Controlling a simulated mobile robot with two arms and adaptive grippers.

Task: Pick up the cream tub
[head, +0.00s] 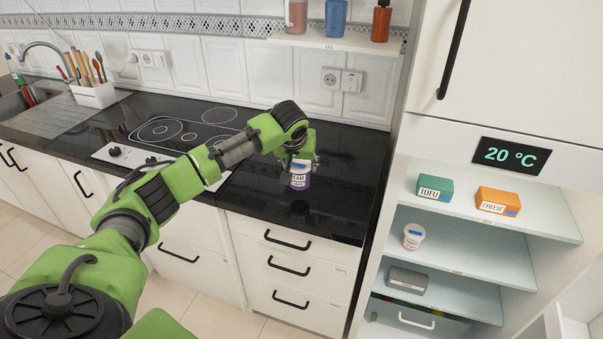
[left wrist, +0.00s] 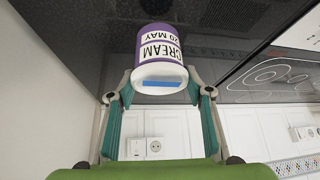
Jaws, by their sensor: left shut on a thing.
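The cream tub (head: 300,181) is purple with a white label reading CREAM, 20 MAY, and a white lid with a blue patch. My left gripper (head: 299,163) is shut on it from above, near the lid. The tub is upright over the black counter, and a dark round reflection shows below it, apart from its base. In the left wrist view the tub (left wrist: 160,45) sits between the two fingers of the left gripper (left wrist: 160,88). My right gripper is not in view.
The black counter (head: 255,200) is clear around the tub, with a hob (head: 185,130) to the left. A wall shelf (head: 335,42) with bottles is behind. At right, an open fridge holds tofu (head: 435,187), cheese (head: 497,201), a white tub (head: 413,237) and a grey box (head: 407,281).

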